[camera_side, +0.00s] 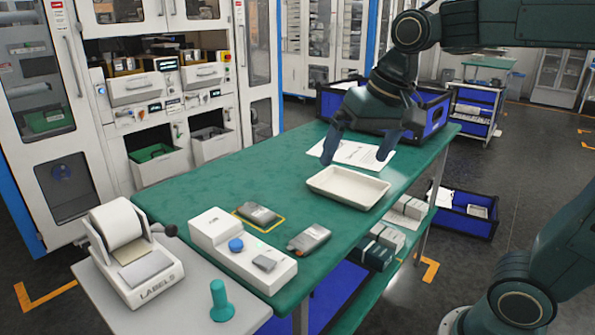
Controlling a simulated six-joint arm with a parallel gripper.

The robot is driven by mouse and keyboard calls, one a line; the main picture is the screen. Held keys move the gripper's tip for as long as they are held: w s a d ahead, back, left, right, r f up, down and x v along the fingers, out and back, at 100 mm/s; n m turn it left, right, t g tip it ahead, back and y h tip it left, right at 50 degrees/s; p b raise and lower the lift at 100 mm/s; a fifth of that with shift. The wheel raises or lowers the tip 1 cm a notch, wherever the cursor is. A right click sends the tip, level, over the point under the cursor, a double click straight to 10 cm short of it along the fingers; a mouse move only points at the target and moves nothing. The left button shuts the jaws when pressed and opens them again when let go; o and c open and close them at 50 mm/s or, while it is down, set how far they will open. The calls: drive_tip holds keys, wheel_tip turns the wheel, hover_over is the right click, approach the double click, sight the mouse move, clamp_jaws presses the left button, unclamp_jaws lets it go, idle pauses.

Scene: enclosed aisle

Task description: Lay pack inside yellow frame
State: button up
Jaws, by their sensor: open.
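A yellow frame (283,219) is marked on the green table beside a white device. A dark grey pack (258,213) lies in the area of this frame, with yellow line showing around it. A second grey pack (309,238) with an orange-red end lies on the table to the right of the frame, apart from it. My gripper (358,155) is open and empty, with its fingers pointing down around the far side of a white tray, well away from both packs. I cannot tell its exact height above the table.
The shallow white tray (348,199) looks empty, with a paper sheet (362,153) behind it. A white device (239,251) with a blue knob stands at the table's near left. A label printer (125,252) and teal-handled object (221,300) stand on a grey side table. Blue bins (428,110) stand behind.

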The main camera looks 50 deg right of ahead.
drive_tip(key=s+f+n+t, duration=0.1)
drive_tip(key=s+f+n, duration=0.4)
drive_tip(key=s, duration=0.6)
drive_tip(key=shift+s+a+f+t, duration=0.2)
drive_tip(key=shift+s+f+t, duration=0.05)
drive_tip(key=shift+f+t, duration=0.05)
idle(0.7)
